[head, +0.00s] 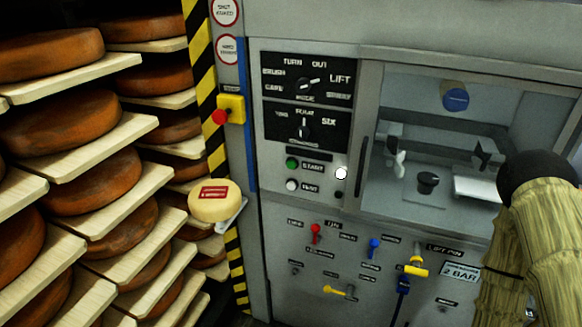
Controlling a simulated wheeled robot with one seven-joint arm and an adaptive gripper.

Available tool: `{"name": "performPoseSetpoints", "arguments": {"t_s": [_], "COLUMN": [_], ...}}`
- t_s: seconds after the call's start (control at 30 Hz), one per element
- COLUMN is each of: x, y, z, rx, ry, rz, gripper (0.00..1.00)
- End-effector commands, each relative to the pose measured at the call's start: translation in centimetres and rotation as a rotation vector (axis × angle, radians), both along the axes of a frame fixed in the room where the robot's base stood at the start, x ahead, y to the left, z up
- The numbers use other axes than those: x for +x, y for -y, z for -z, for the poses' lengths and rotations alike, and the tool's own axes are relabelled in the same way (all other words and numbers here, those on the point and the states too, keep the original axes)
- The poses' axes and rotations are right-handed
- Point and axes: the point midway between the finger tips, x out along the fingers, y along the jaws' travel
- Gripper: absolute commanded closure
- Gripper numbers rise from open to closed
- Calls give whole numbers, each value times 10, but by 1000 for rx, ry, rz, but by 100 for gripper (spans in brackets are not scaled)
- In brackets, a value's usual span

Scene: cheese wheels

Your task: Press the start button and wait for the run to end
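The green start button (291,163) is on the grey machine's front panel, left of a label reading START. A white button (291,185) is just below it, with a label too blurred to read surely. A bright white round lamp or knob (341,173) is to their right. Nothing touches or covers the start button. My arm, in a straw-coloured sleeve with a dark rounded joint, shows at the right edge. My gripper is not in view.
Above are a mode dial (303,84) and a lower dial (303,132). A red emergency button (220,116) is on a yellow box. A pale cheese-like disc (216,201) juts out at left. Cheese shelves (100,68) fill the left. Coloured valves (416,267) sit below.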

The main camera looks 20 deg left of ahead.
Motion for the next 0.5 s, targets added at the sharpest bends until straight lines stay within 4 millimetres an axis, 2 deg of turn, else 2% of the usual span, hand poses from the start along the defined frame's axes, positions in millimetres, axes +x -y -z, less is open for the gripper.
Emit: {"name": "performPoseSetpoints", "arguments": {"t_s": [0.17,0.47,0.5], "x": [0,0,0], "y": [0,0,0], "z": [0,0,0], "rx": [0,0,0], "ry": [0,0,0], "rz": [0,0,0], "gripper": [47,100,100]}}
